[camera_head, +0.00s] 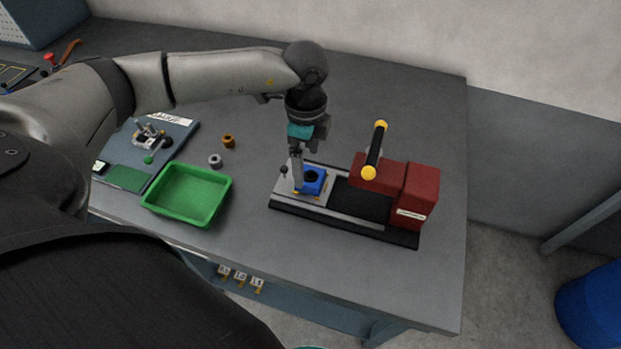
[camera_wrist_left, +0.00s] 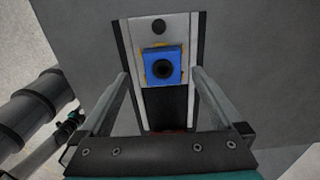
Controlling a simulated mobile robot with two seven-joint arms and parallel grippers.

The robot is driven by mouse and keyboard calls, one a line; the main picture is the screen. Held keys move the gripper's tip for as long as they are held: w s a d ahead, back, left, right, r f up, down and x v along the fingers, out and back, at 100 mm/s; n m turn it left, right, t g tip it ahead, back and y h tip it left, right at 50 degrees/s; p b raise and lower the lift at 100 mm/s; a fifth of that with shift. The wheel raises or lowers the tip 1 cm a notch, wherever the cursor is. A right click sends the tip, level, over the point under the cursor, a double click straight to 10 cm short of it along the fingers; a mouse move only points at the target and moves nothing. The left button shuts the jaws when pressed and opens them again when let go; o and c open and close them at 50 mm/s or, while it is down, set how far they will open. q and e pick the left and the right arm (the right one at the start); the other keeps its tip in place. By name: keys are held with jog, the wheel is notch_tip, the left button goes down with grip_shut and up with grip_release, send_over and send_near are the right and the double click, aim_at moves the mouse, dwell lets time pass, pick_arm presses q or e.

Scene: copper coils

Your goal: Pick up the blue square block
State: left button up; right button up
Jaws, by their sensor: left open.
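The blue square block (camera_head: 314,180) has a dark round hole in its top. It sits on the light plate of the red-and-black fixture (camera_head: 387,232), with small yellow pieces at its edges. My left gripper (camera_head: 297,187) points down over the plate, at the block's left side in the head view, and partly covers it. In the left wrist view the block (camera_wrist_left: 162,66) lies ahead between the two open fingers (camera_wrist_left: 160,78), with nothing held. The wrist view does not show contact with the block. My right gripper is in neither view.
The fixture has a red body (camera_head: 421,190) and a black handle with yellow ends (camera_head: 375,150). A green tray (camera_head: 226,205) stands to the left, with a grey ring (camera_head: 215,161) and a copper ring (camera_head: 228,141) behind it. A blue-grey board (camera_head: 181,137) with a clamp lies farther left.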

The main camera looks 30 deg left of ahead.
aim_at(309, 175)
pick_arm(q)
jog(key=f, duration=0.4)
jog(key=shift+w+d+f, duration=0.1)
jog(key=shift+w+f, duration=0.1)
jog(key=shift+f, duration=0.15)
jog(key=shift+r, duration=0.1)
grip_shut()
dwell(0.4)
